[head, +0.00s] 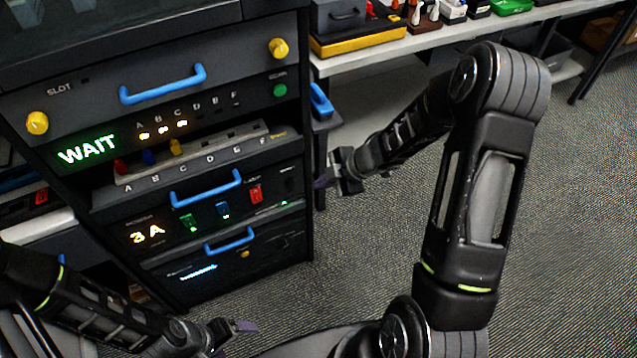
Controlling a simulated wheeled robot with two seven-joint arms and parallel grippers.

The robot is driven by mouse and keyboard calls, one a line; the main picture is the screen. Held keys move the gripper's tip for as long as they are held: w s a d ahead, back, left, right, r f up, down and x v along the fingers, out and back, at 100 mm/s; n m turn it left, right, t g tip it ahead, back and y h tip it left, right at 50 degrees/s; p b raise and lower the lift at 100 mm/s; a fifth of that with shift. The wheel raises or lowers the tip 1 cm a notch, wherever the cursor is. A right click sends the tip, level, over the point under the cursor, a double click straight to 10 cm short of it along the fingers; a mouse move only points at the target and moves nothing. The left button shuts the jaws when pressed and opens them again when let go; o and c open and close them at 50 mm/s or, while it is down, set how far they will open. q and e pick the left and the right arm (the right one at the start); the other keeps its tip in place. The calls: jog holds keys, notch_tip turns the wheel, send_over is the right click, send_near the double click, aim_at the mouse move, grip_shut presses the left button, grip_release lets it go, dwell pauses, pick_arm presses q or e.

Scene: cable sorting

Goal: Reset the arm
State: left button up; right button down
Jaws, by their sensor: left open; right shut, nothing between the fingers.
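My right gripper (326,180) is shut and empty. It hangs in the air just right of the dark equipment rack, its tips pointing left. My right arm (480,200) is raised and bent, filling the right half of the head view. My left gripper (240,327) is open and empty, low in the picture in front of the rack. My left arm (80,305) comes in from the lower left. Neither gripper visibly touches anything.
The rack (225,150) has blue handles, a green WAIT display (87,150), yellow knobs and a lettered slot tray (190,152) with coloured plugs. A white bench (400,45) with boxes and small items stands at the back. Open carpet (580,200) lies to the right.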

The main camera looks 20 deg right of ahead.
dwell(0.4)
jog(key=s+a+f+m+g, duration=0.2)
jog(key=s+a+f+m, duration=0.4)
jog(key=s+a+m, duration=0.3)
jog(key=s+a+f+m+g, duration=0.3)
jog(key=s+a+f+m, duration=0.4)
jog(key=s, duration=0.8)
jog(key=a+m, duration=0.2)
jog(key=a, duration=0.1)
jog(key=shift+a+m, duration=0.3)
jog(key=shift+a, duration=0.05)
jog(key=shift+w, duration=0.1)
